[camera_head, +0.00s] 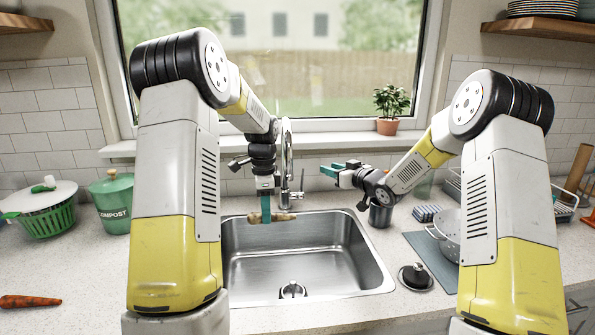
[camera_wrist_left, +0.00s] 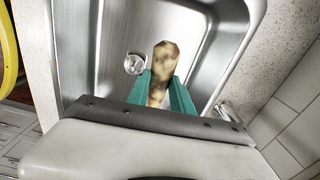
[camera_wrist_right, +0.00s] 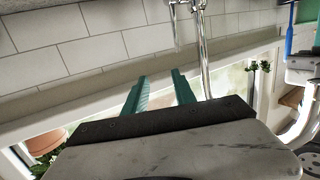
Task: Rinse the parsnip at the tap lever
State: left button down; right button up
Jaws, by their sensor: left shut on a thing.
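The parsnip (camera_head: 285,217) is pale with brown patches and is held across the back part of the sink (camera_head: 375,262). My left gripper (camera_head: 265,214) points down and is shut on it; the left wrist view shows the parsnip (camera_wrist_left: 165,58) between its two teal fingers, above the basin. The chrome tap (camera_head: 287,150) rises behind the sink, partly hidden by my left arm. Its lever (camera_head: 301,183) shows at the right of the tap. My right gripper (camera_head: 331,169) is open and empty, to the right of the tap, which also shows in the right wrist view (camera_wrist_right: 203,45).
A dark cup (camera_head: 380,214), a sink plug (camera_head: 415,276) and a colander (camera_head: 449,232) on a blue-grey mat are right of the sink. A carrot (camera_head: 28,301), green basket (camera_head: 44,220) and compost bin (camera_head: 112,207) stand left. A potted plant (camera_head: 388,108) sits on the windowsill.

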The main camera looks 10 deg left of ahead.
jog(key=w+a+f+y, duration=0.1)
jog(key=w+a+f, duration=0.1)
jog(key=a, duration=0.4)
jog(key=w+a+f+n+y, duration=0.1)
jog(key=w+a+f+y, duration=0.1)
jog(key=w+a, duration=0.3)
jog(key=shift+w+a+g, duration=0.25)
jog(key=shift+a+g, duration=0.15)
jog(key=shift+a, duration=0.45)
grip_shut()
dwell(0.7)
